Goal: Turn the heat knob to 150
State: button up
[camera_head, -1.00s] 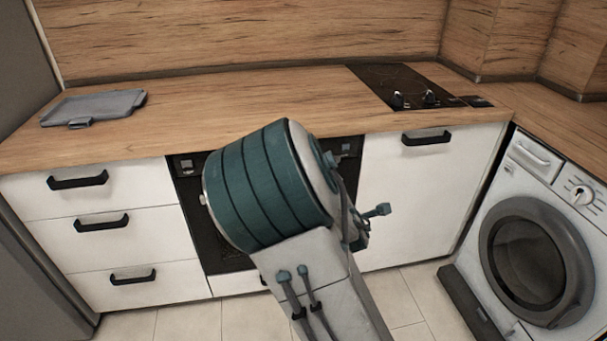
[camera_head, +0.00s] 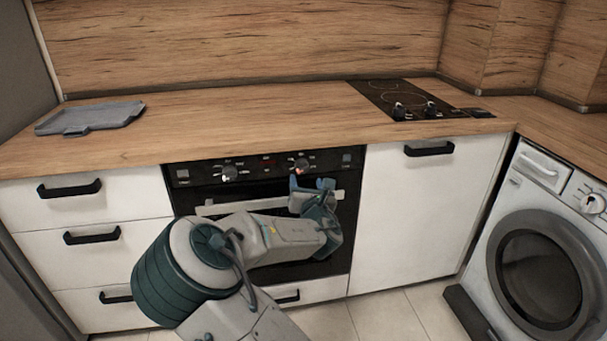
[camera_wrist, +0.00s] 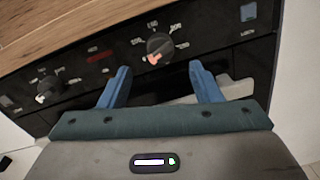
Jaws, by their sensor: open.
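The oven's control panel holds two round knobs. The right knob (camera_head: 301,165) has a reddish-orange pointer mark and printed numbers around it; it also shows in the wrist view (camera_wrist: 159,46), where the numbers are too blurred to read surely. The left knob (camera_head: 230,173) also shows in the wrist view (camera_wrist: 47,88). My gripper (camera_head: 311,183) is open and empty just in front of and below the right knob. In the wrist view, the blue fingertips (camera_wrist: 160,76) are spread wide below that knob, apart from it.
The oven handle bar (camera_head: 225,207) runs below the panel, close behind my gripper. The wooden countertop edge (camera_head: 250,143) juts above the panel. A grey tray (camera_head: 90,117) and a hob (camera_head: 405,98) are on the counter. A washing machine (camera_head: 545,240) stands at the right.

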aim_at(303, 170)
jog(key=w, duration=0.6)
jog(key=shift+w+a, duration=0.2)
jog(key=shift+w, duration=0.15)
jog(key=c, duration=1)
